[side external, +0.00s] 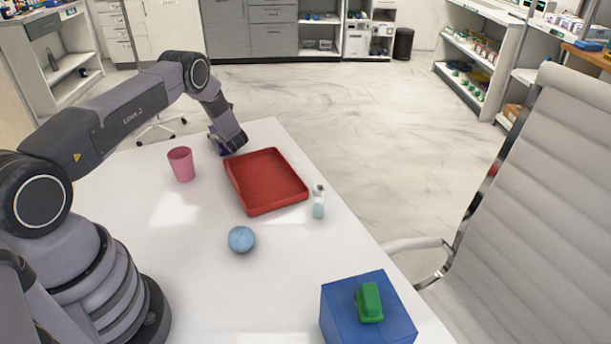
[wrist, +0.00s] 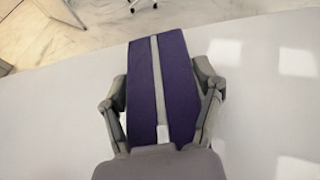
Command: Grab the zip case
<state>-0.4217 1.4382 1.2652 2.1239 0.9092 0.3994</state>
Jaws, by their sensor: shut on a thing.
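The zip case (wrist: 176,75) is purple with a pale grey zip strip down its middle. In the wrist view it lies between the two fingers of my gripper (wrist: 163,108), which press against its left and right sides. In the side external view only a small dark purple part of the case (side external: 214,138) shows, at the far end of the table behind the red tray. My gripper (side external: 222,148) there is mostly hidden by my own wrist. I cannot tell whether the case touches the table.
A red tray (side external: 236,196) sits just in front of my gripper, with a pink cup (side external: 181,164) to its left. A small bottle (side external: 318,203), a blue ball (side external: 241,239) and a blue box (side external: 345,318) with a green item (side external: 369,302) on top are nearer. The table's far edge is close.

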